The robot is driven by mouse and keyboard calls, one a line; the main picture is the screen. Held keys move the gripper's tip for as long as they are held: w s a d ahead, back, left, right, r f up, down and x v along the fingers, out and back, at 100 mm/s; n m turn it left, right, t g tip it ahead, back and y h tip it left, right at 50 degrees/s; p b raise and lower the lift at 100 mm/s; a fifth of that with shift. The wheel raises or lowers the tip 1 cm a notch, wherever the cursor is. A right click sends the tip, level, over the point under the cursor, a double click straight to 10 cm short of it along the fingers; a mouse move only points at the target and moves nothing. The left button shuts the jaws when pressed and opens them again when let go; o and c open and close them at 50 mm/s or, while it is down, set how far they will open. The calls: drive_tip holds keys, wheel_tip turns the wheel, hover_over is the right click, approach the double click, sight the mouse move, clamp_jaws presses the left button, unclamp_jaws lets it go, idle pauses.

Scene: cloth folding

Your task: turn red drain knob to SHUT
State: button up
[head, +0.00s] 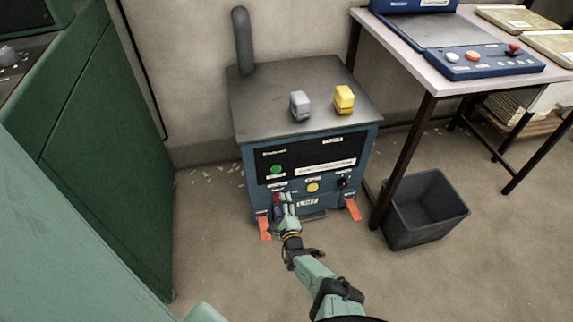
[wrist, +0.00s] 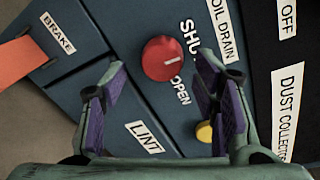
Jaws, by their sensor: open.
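The red drain knob (wrist: 162,58) is a round knob on the dark blue front panel of the machine (head: 250,165). A short white mark shows on its right half in the wrist view. The word SHUT (wrist: 189,38) is at its upper right and OPEN (wrist: 180,92) at its lower right. I cannot tell exactly which word the mark points to. My gripper (wrist: 160,80) is open, with its purple-padded fingers either side of and short of the knob, apparently not touching it. In the head view the knob (head: 277,197) shows just beside my gripper (head: 288,204), partly hidden.
A yellow knob (wrist: 204,132) is near the right finger. A LINT label (wrist: 145,137) and an orange BRAKE pedal (wrist: 22,62) are left of the panel's middle. A green button (head: 276,169) is above. A dark bin (head: 425,215) stands right of the machine.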

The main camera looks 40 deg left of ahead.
drive_tip(key=v, duration=1)
drive_tip(key=shift+s+d+r, duration=0.2)
drive_tip(key=shift+s, duration=0.05)
idle(0.6)
